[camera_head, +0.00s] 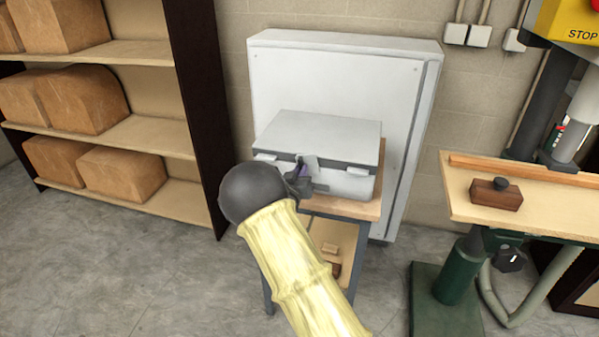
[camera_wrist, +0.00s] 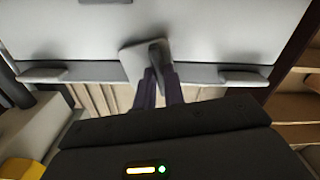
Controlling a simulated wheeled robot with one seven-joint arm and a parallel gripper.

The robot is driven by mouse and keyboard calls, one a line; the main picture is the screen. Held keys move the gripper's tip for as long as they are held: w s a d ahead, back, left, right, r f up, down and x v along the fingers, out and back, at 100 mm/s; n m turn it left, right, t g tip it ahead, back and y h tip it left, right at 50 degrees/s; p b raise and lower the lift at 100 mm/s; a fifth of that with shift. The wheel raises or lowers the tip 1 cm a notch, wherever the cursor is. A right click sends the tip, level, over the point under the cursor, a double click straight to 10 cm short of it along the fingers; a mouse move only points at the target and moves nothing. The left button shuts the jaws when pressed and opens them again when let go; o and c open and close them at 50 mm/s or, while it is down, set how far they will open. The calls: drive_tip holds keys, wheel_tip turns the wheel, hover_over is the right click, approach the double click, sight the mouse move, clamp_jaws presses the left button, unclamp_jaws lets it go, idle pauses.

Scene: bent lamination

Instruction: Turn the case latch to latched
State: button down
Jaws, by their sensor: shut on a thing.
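A pale grey case (camera_head: 325,135) with a closed lid stands on a small wooden-topped stand. The case latch (camera_wrist: 134,58) is a light plate at the middle of the case's front edge, tilted in the wrist view. My gripper (camera_wrist: 157,74) is at the latch, its two dark fingers closed on it. In the head view my gripper (camera_head: 300,178) reaches the case front and partly hides the latch.
The stand (camera_head: 358,207) has a lower shelf with small wooden blocks. A shelf unit (camera_head: 150,135) with brown bundles is at left. A grey cabinet (camera_head: 410,110) stands behind the case. A workbench (camera_head: 540,205) with a drill press is at right. Open floor lies in front.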

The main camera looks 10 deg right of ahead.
sight(311, 172)
drive_tip(key=n, duration=0.2)
drive_tip(key=f+n+p, duration=0.1)
drive_tip(key=n, duration=0.2)
drive_tip(key=n+p, duration=0.1)
drive_tip(key=n, duration=0.2)
drive_tip(key=shift+s+d+f, duration=0.2)
drive_tip(key=shift+d, duration=0.15)
drive_tip(key=n, duration=0.3)
drive_tip(key=shift+s+d+f+p, duration=0.2)
drive_tip(key=shift+d+p, duration=0.1)
drive_tip(key=shift+d, duration=0.05)
drive_tip(key=shift+s+d+f+n, duration=0.1)
drive_tip(key=shift+d+n, duration=0.1)
drive_tip(key=shift+n, duration=0.85)
drive_tip(key=shift+s+d+n, duration=0.1)
drive_tip(key=shift+d+n, duration=0.05)
drive_tip(key=shift+n, duration=0.9)
drive_tip(key=c, duration=1.5)
unclamp_jaws()
drive_tip(key=b+v, duration=0.1)
drive_tip(key=v, duration=1.6)
drive_tip(key=shift+s+a, duration=0.1)
drive_tip(key=shift+s, duration=0.05)
